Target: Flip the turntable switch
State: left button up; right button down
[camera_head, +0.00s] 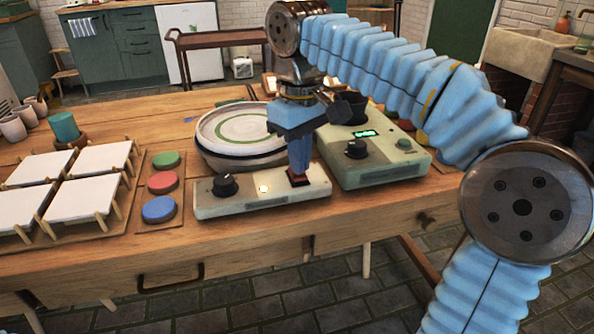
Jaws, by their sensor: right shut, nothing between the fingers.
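The turntable (222,126) has a round pale plate with a green ring and sits near the middle of the wooden table. Its pale control box (232,204) is in front, with a black knob (224,186), a small lit light (264,189) and a red switch (298,179) at its right end. My right gripper (300,170) points down at the red switch, fingers shut with nothing between them. The fingertips are at the switch and partly hide it; I cannot tell whether they press on it. My left gripper is not in view.
A second pale green device (385,172) with a black knob and green display stands just right of my gripper. Red, green and blue paint pads (163,183) and white tiles on stands (57,168) are at left. The wooden table (120,262) is bare along its front.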

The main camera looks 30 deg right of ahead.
jog(key=shift+f+b, duration=0.35)
jog(key=shift+f, duration=0.2)
notch_tip(320, 180, up, 3)
jog(key=p, duration=0.3)
jog(key=shift+r, duration=0.1)
notch_tip(320, 180, up, 2)
jog(key=shift+r+p, duration=0.1)
jog(key=shift+p, duration=1.15)
jog(key=shift+r+p, duration=0.5)
jog(key=shift+r, duration=0.3)
